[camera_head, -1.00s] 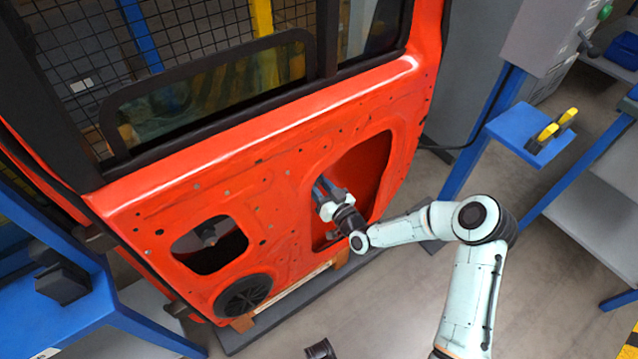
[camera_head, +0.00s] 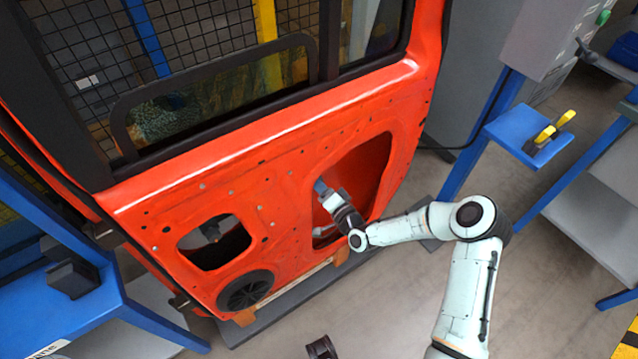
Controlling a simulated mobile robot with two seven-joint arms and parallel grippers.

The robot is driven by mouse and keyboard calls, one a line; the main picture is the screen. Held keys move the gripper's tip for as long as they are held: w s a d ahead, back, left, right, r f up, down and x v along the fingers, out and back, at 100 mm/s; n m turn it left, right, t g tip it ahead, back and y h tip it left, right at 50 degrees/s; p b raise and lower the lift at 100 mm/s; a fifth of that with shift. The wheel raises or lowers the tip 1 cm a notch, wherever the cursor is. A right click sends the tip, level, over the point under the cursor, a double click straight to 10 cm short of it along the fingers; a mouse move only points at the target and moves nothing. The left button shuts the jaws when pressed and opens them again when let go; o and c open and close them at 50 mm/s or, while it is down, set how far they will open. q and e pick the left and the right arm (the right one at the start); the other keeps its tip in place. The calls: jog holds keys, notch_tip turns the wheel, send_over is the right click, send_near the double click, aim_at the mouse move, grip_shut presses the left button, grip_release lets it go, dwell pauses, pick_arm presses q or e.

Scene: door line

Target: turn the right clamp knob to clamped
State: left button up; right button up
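The orange-red door (camera_head: 290,140) stands upright, with a large opening (camera_head: 368,175) at its lower right. My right gripper (camera_head: 320,187) is at this opening, at the end of the arm that comes in from the lower right. Its bluish fingertips look edge-on, so I cannot tell whether they are open or shut, or whether they touch anything. A yellow-handled black clamp (camera_head: 545,136) sits on a blue post plate (camera_head: 510,130), well right of the gripper.
A blue stand (camera_head: 60,318) with a dark block (camera_head: 73,280) is at the left. A black round speaker (camera_head: 245,290) is low in the door. A dark part (camera_head: 320,348) shows at the bottom edge, unclear. Grey floor (camera_head: 400,305) is clear between the door and my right arm.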

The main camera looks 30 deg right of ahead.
pick_arm(q)
jog(key=shift+s+d+r, duration=0.15)
jog(key=shift+s+r, duration=0.1)
pick_arm(e)
jog(key=shift+m, duration=1)
jog(key=o, duration=1.1)
jog(key=shift+c, duration=0.2)
pick_arm(q)
jog(key=shift+s+r+p, duration=0.45)
jog(key=shift+r+p, duration=0.25)
jog(key=shift+p, duration=0.2)
pick_arm(e)
jog(key=s+d, duration=0.1)
jog(key=s, duration=1.2)
jog(key=shift+s, duration=0.2)
